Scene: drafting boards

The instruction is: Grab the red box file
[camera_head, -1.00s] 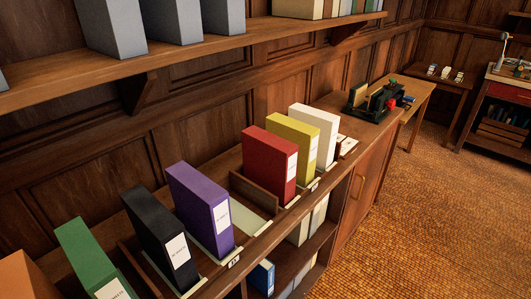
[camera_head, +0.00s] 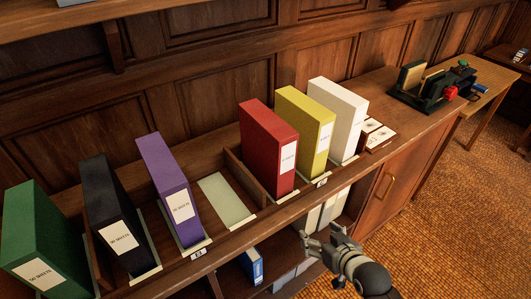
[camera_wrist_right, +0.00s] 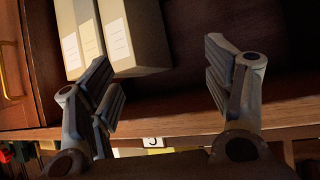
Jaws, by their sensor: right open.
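The red box file (camera_head: 269,145) stands upright on the cabinet top, its white label facing the front edge. A yellow box file (camera_head: 307,127) stands close on its right, and an empty slot with a pale base is on its left. My right gripper (camera_head: 318,238) is open and empty, in front of the cabinet, lower than the red file and to its right, apart from it. In the right wrist view its spread fingers (camera_wrist_right: 165,85) face the lower shelf, with cream files (camera_wrist_right: 112,38) beyond. The red file does not show there. My left gripper is not in view.
Purple (camera_head: 168,190), black (camera_head: 115,215) and green (camera_head: 42,235) box files stand to the left. A white one (camera_head: 338,112) stands right of the yellow. A wooden divider (camera_head: 245,172) stands just left of the red file. A blue file (camera_head: 252,264) is on the shelf below.

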